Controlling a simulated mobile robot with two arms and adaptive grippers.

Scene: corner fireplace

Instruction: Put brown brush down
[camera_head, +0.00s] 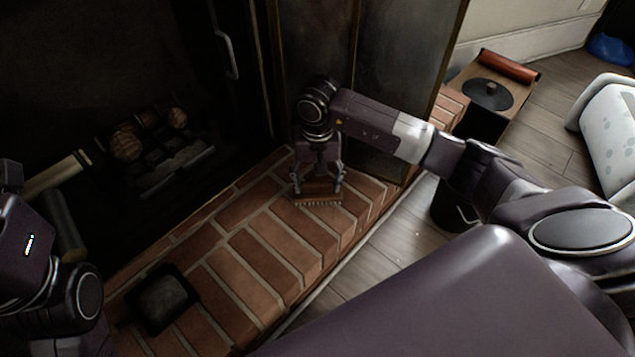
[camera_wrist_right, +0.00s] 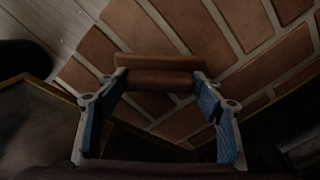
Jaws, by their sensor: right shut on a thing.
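The brown brush (camera_head: 318,192) is a small wooden block with pale bristles along its lower edge. My right gripper (camera_head: 318,183) points down and is shut on it, over the brick hearth (camera_head: 275,240). In the right wrist view the brush (camera_wrist_right: 160,62) lies crosswise between the two fingertips (camera_wrist_right: 160,78), with bricks behind it. The bristles are at or close above the bricks; I cannot tell if they touch. Part of my left arm shows at the left edge of the head view, but its gripper is not visible.
A dark square tray (camera_head: 163,298) lies on the near end of the hearth. The dark fireplace opening holds logs (camera_head: 127,143). A black bucket (camera_head: 457,207) stands on the floor beside the hearth. A wooden box (camera_head: 490,92) stands at the back right. Bricks around the brush are clear.

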